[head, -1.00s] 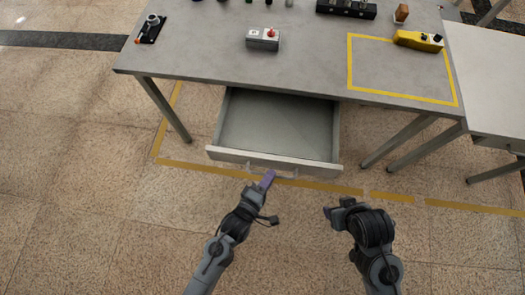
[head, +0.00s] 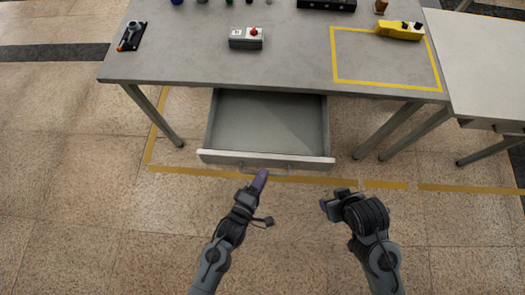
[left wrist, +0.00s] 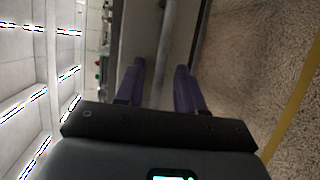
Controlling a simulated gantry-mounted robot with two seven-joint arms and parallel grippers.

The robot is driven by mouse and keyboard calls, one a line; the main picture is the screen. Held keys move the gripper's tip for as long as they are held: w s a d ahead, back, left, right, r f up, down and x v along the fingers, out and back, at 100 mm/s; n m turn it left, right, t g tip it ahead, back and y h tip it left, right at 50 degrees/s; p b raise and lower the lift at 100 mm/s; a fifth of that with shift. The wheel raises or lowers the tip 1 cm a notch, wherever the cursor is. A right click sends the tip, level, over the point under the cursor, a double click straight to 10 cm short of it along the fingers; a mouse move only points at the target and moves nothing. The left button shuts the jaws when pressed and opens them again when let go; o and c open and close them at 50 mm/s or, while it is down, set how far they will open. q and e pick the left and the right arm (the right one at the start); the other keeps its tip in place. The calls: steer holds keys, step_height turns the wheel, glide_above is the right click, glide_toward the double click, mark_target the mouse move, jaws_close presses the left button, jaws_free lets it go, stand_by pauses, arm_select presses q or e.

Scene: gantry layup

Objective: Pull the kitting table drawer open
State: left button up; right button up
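The kitting table (head: 180,60) has its drawer (head: 268,125) pulled well out; its empty grey inside shows in the head view. A thin bar handle (head: 283,171) runs along the pale drawer front (head: 220,158). My left gripper (head: 263,175), with purple fingers, is at the handle's middle. In the left wrist view its fingers (left wrist: 160,80) stand apart, with a grey bar (left wrist: 166,40), apparently the handle, between them and a gap beside it. My right gripper (head: 324,205) is off to the right, clear of the drawer; its finger opening is hidden.
On the tabletop are a grey box with a red knob (head: 246,38), a yellow device (head: 400,30) by a yellow taped rectangle and a black tool stand (head: 131,36). A pale side table (head: 480,70) adjoins at right. The floor in front is clear.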

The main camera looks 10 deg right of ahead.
arm_select(q)
steer(key=p+v, duration=0.2)
steer(key=v, duration=0.7)
steer(key=shift+s+a, duration=0.2)
steer(key=shift+s, duration=0.15)
